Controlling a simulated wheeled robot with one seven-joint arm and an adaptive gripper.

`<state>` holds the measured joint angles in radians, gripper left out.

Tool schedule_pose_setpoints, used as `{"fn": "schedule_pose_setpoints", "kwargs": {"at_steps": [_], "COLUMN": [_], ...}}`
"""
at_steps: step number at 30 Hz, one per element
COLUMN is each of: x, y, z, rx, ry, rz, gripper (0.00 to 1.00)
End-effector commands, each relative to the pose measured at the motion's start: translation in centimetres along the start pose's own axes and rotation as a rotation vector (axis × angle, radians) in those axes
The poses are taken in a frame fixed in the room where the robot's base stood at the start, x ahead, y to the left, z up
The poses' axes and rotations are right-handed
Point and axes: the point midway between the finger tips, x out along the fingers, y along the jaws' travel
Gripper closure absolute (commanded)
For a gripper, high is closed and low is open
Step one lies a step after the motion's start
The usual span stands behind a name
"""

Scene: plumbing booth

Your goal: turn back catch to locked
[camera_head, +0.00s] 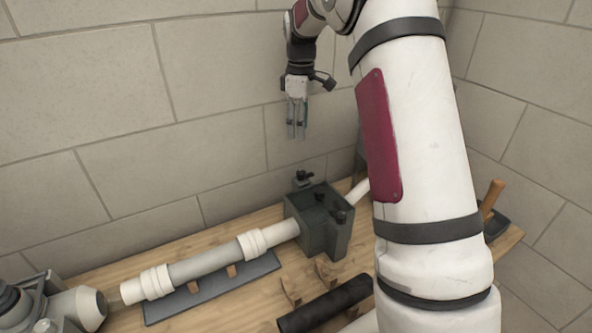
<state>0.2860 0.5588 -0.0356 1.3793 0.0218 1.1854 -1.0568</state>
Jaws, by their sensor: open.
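A dark grey-green box (323,238) stands on the bench around the white pipe line, with its top open. A small black catch, the back catch (303,177), sits on a bracket at the box's rear edge by the wall. Whether the back catch is locked is too small to tell. My gripper (297,137) points down above the back catch, clear of it. Its fingers are open and empty, with little visible gap from this angle.
A white and grey pipe (205,264) runs left from the box above a dark tray (215,290). A black cylinder (325,303) lies in front on the wooden bench (262,308). A tiled wall (215,85) rises close behind. My arm hides the area right of the box.

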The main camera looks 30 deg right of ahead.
Motion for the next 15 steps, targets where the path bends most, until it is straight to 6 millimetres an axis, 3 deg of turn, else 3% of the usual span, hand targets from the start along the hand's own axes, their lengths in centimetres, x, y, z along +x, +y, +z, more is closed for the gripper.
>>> {"fn": "schedule_pose_setpoints", "kwargs": {"at_steps": [4, 10, 15], "x": [1.7, 3.2, 6.1], "y": [1.3, 1.4, 1.3], "z": [-0.1, 0.0, 0.1], "rx": [-0.026, -0.033, -0.032], "ry": [-0.009, -0.012, -0.013], "rz": [-0.014, -0.019, -0.020], "gripper": [0.55, 0.55, 0.55]}}
